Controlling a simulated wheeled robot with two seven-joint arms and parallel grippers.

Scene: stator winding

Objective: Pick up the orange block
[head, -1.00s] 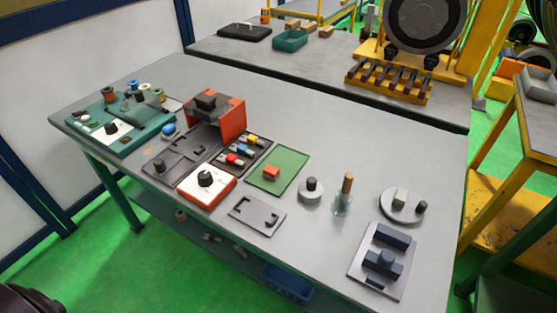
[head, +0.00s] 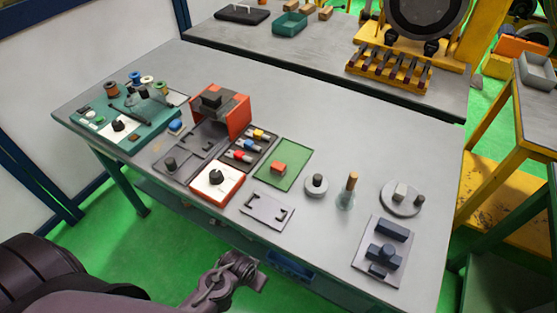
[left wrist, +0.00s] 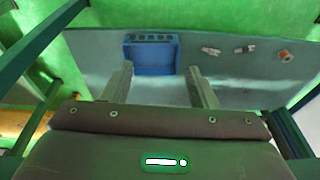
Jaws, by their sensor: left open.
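The small orange block (head: 278,168) sits on a green mat (head: 293,181) near the middle of the table in the head view. My left gripper (head: 245,282) is low in front of the table's front edge, well apart from the block. In the left wrist view its two fingers are spread with nothing between them (left wrist: 159,72). The block is not in the left wrist view. My right gripper is in neither view.
A tray with coloured parts (head: 246,150) and a red-white box (head: 216,186) stand left of the mat; a round grey piece (head: 316,187) and a wooden-handled bottle (head: 348,192) stand right. A blue bin (left wrist: 152,55) is on the lower shelf. The table's front edge lies between gripper and block.

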